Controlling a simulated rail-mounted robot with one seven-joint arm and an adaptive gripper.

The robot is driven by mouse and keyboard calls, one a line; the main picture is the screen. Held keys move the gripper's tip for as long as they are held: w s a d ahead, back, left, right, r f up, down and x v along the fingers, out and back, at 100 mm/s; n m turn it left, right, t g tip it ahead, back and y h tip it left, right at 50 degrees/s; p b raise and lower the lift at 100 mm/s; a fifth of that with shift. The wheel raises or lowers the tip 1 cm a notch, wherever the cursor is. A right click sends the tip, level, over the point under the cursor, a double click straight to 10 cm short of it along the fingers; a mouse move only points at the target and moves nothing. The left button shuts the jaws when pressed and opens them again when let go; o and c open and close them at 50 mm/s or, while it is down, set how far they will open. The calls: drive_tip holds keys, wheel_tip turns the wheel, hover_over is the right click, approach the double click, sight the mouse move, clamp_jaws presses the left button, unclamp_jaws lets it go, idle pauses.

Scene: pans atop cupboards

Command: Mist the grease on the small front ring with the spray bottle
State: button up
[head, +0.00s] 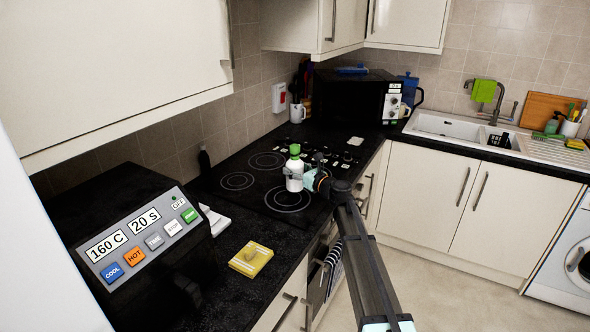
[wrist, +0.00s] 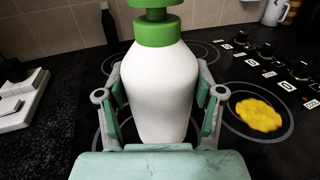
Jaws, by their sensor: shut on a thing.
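The white spray bottle (head: 294,180) with a green top is upright over the black hob (head: 252,196). My gripper (head: 297,172) is shut on its body; in the wrist view, a finger lies on each side of the white bottle (wrist: 160,88). I cannot tell whether its base touches the hob. In the wrist view, yellow grease (wrist: 259,115) lies on a small ring (wrist: 284,134) to the right of the bottle, beside the knobs. In the head view I cannot make out the grease; the bottle and gripper block part of that area.
Control knobs (wrist: 267,50) run along the hob's right side. A yellow sponge-like block (head: 251,259) and a control box (head: 140,238) are on the near worktop. A black microwave (head: 352,98) and a white mug (head: 297,113) stand at the back. Cupboards (head: 110,70) overhang the left.

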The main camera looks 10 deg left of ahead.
drive_tip(key=shift+f+b, duration=1.25)
drive_tip(key=shift+f, duration=0.6)
drive_tip(key=o, duration=1.6)
drive_tip(key=shift+c, duration=0.2)
drive_tip(key=shift+d, duration=0.1)
